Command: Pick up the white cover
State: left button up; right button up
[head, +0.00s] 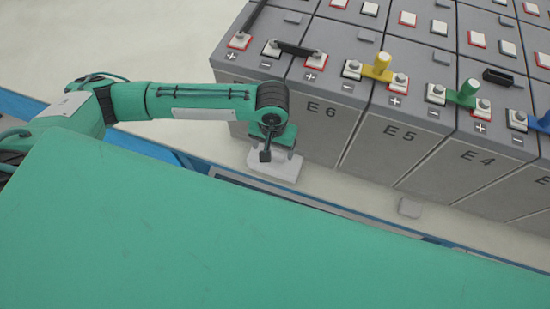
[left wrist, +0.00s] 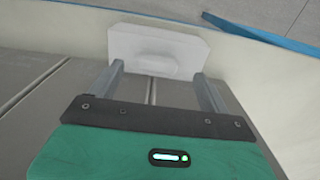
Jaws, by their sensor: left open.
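The white cover (head: 287,172) shows below my left gripper (head: 272,154) in the head view, in front of the battery marked E6. In the left wrist view the white cover (left wrist: 130,42) is a pale block with a raised rounded part on its near face. My left gripper (left wrist: 160,72) is open, and its two fingers point at the cover, with the tips close to its near edge on either side of the raised part. I cannot tell whether the fingertips touch it. My right gripper is not in view.
Grey battery blocks (head: 400,150) marked E6, E5 and E4 stand in a row, with terminals, black bars, and yellow, green and blue connectors on top. A small grey piece (head: 410,207) lies on the pale floor. A blue line (head: 330,207) runs along the floor.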

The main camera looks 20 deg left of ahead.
aim_at(275, 154)
pick_arm(q)
jog(key=shift+w+d+f+p, duration=0.1)
jog(key=shift+f+p, duration=0.15)
jog(key=shift+f, duration=0.55)
jog(key=shift+w+f+p, duration=0.15)
jog(key=shift+f+p, duration=0.1)
jog(key=shift+f, duration=0.5)
jog(key=shift+w+d+f+p, duration=0.1)
jog(key=shift+f+p, duration=0.15)
jog(key=shift+f, duration=0.55)
jog(key=c, duration=1.3)
jog(key=shift+c, duration=0.2)
jog(key=shift+r, duration=0.15)
